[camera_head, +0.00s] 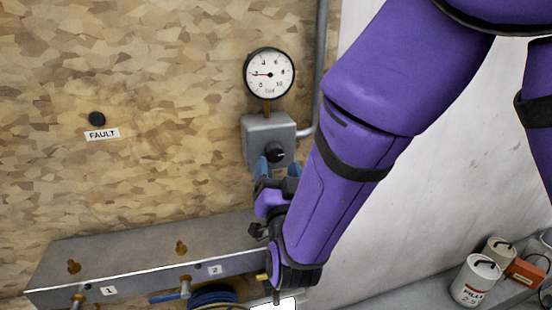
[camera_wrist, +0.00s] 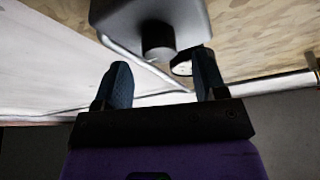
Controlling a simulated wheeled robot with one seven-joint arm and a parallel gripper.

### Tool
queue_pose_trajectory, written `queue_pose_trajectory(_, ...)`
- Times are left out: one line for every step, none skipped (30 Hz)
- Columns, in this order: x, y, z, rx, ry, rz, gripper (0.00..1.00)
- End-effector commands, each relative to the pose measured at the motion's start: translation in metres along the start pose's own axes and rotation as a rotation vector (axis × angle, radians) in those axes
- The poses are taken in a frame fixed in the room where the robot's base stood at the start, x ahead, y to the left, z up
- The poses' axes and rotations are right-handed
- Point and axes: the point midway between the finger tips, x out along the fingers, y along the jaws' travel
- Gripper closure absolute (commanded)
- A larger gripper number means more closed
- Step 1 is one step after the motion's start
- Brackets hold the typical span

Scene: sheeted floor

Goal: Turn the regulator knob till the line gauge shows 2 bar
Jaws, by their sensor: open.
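The line gauge (camera_head: 269,74) is a round white dial with a black rim on the board. Its red needle points left, at about the 2 mark, though the small figures there are hard to read. Below it, the grey regulator block (camera_head: 266,130) carries a black knob (camera_head: 275,153), which shows in the wrist view too (camera_wrist: 158,42). My gripper (camera_head: 277,168) is open with blue fingers just below the knob in the head view. In the wrist view my gripper (camera_wrist: 160,75) has its fingers apart, with nothing between them; the knob lies beyond the tips, apparently not held.
A grey pipe (camera_head: 317,80) runs beside the block on the right. A metal ledge (camera_head: 140,262) with brass fittings and labels 1 and 2 lies lower left. A black button (camera_head: 97,119) sits above a FAULT label (camera_head: 102,134). Cans (camera_head: 474,283) stand lower right.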

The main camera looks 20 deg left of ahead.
Motion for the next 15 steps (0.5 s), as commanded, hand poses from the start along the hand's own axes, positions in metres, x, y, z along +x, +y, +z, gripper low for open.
queue_pose_trajectory(0.008,0.0,-0.001,0.001,0.002,0.0,0.35)
queue_pose_trajectory(0.011,0.0,0.0,0.0,0.002,0.0,0.35)
queue_pose_trajectory(0.016,0.0,0.0,0.0,0.001,0.001,0.35)
queue_pose_trajectory(0.019,0.0,0.0,0.0,0.001,0.001,0.35)
queue_pose_trajectory(0.022,0.0,0.0,0.0,0.001,0.001,0.35)
queue_pose_trajectory(0.025,0.0,0.0,-0.001,0.001,0.0,0.35)
queue_pose_trajectory(0.026,0.0,0.0,-0.001,0.0,0.0,0.35)
queue_pose_trajectory(0.028,0.0,0.0,-0.001,0.0,0.0,0.35)
queue_pose_trajectory(0.029,0.0,0.0,-0.001,0.0,0.0,0.35)
queue_pose_trajectory(0.03,0.0,0.0,-0.001,-0.001,0.0,0.35)
queue_pose_trajectory(0.03,0.0,0.0,-0.001,-0.001,0.0,0.35)
queue_pose_trajectory(0.031,0.0,0.0,-0.001,-0.001,0.0,0.35)
queue_pose_trajectory(0.031,0.0,0.0,-0.001,-0.001,0.0,0.35)
queue_pose_trajectory(0.031,0.0,0.0,-0.001,-0.001,0.0,0.35)
queue_pose_trajectory(0.031,0.0,0.0,-0.001,-0.001,0.0,0.35)
